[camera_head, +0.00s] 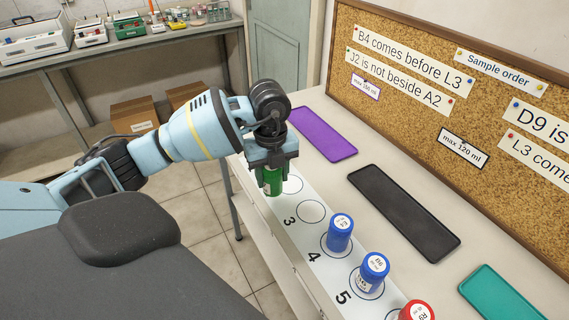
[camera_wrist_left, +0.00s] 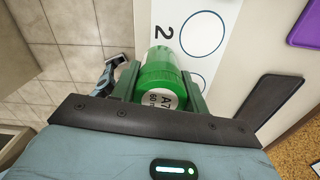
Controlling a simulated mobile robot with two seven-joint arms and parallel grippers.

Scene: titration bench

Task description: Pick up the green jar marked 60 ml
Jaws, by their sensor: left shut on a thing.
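The green jar (camera_head: 271,180) is at the far end of the numbered white strip in the head view. My left gripper (camera_head: 270,163) is over it from above, with its fingers on both sides of the jar. In the left wrist view the green jar (camera_wrist_left: 160,72) lies between the two fingers of the left gripper (camera_wrist_left: 160,85), which is shut on it. Its label reads "A7" with a partly hidden second line that looks like "60". Whether the jar's base touches the strip cannot be told.
The numbered strip (camera_head: 290,225) carries two blue jars (camera_head: 339,233) and a red-capped jar (camera_head: 416,311) nearer the front. Purple (camera_head: 322,134), black (camera_head: 403,212) and teal (camera_head: 498,297) mats lie to the right. A cork board (camera_head: 430,120) stands behind them.

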